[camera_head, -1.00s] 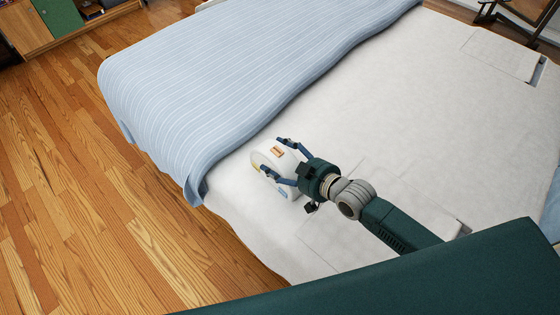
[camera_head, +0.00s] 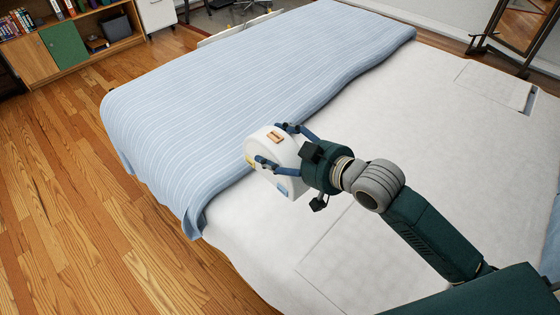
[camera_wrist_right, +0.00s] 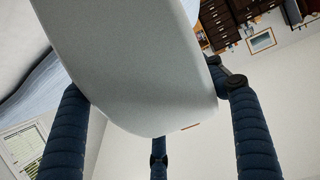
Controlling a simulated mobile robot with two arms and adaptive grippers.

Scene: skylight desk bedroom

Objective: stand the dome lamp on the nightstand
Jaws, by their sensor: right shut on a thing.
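The dome lamp (camera_head: 268,143) is a white, rounded body with an orange label on top. My right gripper (camera_head: 278,148) is shut on it, with blue fingers on both sides, and the lamp appears raised above the bed. In the right wrist view the pale lamp surface (camera_wrist_right: 130,70) fills the upper middle, between the blue fingers of the right gripper (camera_wrist_right: 155,110). The lamp's far side is hidden. My left gripper does not show in either view. No nightstand can be made out.
The bed has a blue striped blanket (camera_head: 230,90) and a white sheet (camera_head: 440,130). Wooden floor (camera_head: 70,190) is clear at the left. A shelf unit with a green door (camera_head: 64,44) stands at the back left. A dark-framed stand (camera_head: 510,35) is at the back right.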

